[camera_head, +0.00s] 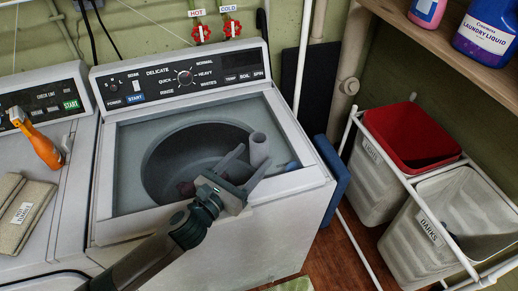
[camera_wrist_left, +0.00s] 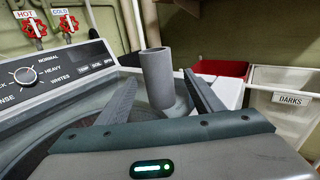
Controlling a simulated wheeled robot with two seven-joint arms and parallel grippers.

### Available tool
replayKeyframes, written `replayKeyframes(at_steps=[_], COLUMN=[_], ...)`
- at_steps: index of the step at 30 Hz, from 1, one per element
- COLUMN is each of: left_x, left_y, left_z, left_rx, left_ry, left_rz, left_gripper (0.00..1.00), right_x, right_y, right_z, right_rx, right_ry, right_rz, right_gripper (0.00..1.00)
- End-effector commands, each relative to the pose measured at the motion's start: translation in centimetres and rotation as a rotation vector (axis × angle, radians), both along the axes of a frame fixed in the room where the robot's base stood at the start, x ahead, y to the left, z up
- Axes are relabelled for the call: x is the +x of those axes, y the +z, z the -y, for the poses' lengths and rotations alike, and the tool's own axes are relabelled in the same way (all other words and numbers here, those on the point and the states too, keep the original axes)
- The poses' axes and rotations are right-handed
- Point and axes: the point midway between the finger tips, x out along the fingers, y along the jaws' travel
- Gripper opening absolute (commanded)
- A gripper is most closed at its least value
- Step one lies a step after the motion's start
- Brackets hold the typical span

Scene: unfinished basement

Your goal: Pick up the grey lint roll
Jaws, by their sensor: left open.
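The grey lint roll (camera_head: 259,149) is a hollow grey cylinder standing upright at the right side of the washer's tub opening. It also shows in the left wrist view (camera_wrist_left: 157,78), upright between and beyond the two fingers. My left gripper (camera_head: 249,163) is open and reaches over the washer's top, with its fingers spread towards the roll. The roll's lower end is partly hidden behind the gripper. I cannot tell whether a finger touches it. My right gripper is not in view.
The washing machine (camera_head: 272,208) has an open dark tub (camera_head: 165,165) with a dark item inside. An orange-handled tool (camera_head: 42,147) and a folded cloth (camera_head: 22,213) lie on the left machine. A rack with bins, one lined red (camera_head: 390,125), stands right, below a wooden shelf (camera_head: 450,52).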

Motion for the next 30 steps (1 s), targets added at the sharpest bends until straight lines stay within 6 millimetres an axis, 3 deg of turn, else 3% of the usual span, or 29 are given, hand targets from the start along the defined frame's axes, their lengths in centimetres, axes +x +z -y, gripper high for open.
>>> replayKeyframes(at_steps=[8,13,29,30], left_x=[2.6,4.0,4.2,4.2], left_y=[1.1,0.8,0.6,0.6], left_z=[1.5,2.4,2.6,2.6], left_rx=[-0.003,-0.001,-0.001,-0.001], left_ry=[0.001,0.0,0.0,0.0], left_rz=[-0.001,0.0,0.0,0.001], left_gripper=[0.6,0.6,0.6,0.53], right_x=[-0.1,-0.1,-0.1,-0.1], right_y=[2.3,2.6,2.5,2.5], right_z=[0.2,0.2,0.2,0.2], right_rx=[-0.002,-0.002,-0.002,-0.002], right_ry=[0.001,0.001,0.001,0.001], right_rz=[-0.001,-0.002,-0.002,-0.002], right_gripper=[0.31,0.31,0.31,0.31])
